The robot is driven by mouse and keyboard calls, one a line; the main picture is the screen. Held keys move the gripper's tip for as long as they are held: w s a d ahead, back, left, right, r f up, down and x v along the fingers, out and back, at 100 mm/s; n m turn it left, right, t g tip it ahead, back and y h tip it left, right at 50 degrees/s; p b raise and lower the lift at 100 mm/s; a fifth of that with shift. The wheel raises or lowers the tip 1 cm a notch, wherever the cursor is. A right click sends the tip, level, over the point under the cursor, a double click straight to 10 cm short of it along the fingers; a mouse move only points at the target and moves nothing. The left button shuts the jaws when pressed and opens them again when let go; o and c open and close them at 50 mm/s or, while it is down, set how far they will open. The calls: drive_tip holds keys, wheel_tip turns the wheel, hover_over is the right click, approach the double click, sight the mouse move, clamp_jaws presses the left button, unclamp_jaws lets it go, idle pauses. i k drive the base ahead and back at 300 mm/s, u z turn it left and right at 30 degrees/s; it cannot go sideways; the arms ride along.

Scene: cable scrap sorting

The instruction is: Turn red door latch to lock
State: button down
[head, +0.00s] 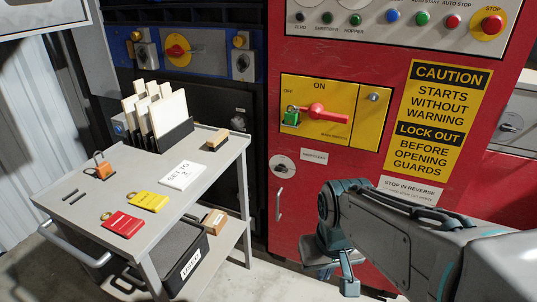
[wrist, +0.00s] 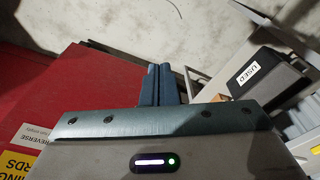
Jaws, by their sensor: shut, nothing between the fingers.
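The red door of the cabinet (head: 340,215) carries a round silver latch plate (head: 283,166) with a small dark turn piece on it, at the door's left side. A slim vertical silver handle (head: 278,204) is below it. The latch's exact turn angle is too small to tell. My gripper (head: 348,287) hangs low in front of the red door, to the right of and below the latch, apart from it. In the wrist view my gripper's fingers (wrist: 161,84) are together with nothing between them. The latch is not visible in the wrist view.
A yellow switch panel (head: 345,130) with a red handle and green padlock is above the latch. A grey cart (head: 215,155) with tags, upright cards and a block stands left. A black bin labelled USED (wrist: 268,75) sits on its lower shelf. Floor shows between cart and cabinet.

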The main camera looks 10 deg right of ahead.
sight(281, 168)
drive_tip(key=u, duration=0.2)
drive_tip(key=k, duration=0.2)
drive_tip(key=z, duration=0.75)
drive_tip(key=i, duration=0.7)
drive_tip(key=z, duration=0.3)
